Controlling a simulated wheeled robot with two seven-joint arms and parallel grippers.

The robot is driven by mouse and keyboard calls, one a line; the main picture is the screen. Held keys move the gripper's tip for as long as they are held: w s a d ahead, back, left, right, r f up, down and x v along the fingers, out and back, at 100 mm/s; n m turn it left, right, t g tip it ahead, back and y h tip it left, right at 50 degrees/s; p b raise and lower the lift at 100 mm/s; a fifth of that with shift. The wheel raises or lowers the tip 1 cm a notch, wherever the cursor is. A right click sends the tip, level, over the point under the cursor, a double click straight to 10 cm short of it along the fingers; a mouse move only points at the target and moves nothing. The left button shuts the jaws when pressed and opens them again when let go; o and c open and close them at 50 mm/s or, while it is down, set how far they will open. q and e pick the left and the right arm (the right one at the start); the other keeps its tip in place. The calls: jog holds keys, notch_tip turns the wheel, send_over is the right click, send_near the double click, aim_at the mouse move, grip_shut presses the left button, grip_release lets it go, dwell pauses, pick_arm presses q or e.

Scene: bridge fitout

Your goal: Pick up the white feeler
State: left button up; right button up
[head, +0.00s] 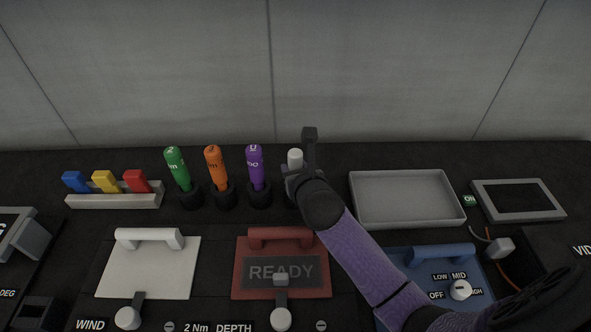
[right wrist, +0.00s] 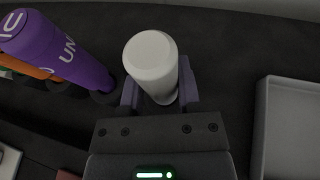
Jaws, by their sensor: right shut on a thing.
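The white feeler (head: 295,158) is a white rounded handle at the right end of a row of coloured handles. It shows in the right wrist view (right wrist: 152,62), upright between the fingers. My right gripper (head: 300,178) is shut on it; in the right wrist view (right wrist: 160,95) a finger lies on each side of the handle. In the head view my gripper and arm hide the lower part of the white feeler and its holder, so I cannot tell whether it is lifted. My left gripper is not in view.
Purple (head: 255,165), orange (head: 215,166) and green (head: 177,167) handles stand in black holders to the left. A grey tray (head: 407,224) lies to the right. A rack (head: 113,201) holds blue, yellow and red pieces. White (head: 148,275), red (head: 240,270) and blue (head: 432,268) handled panels lie in front.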

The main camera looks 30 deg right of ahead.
grip_shut()
notch_tip(320, 180, up, 10)
jog(key=p, duration=0.5)
jog(key=shift+o, duration=1)
grip_release()
grip_shut()
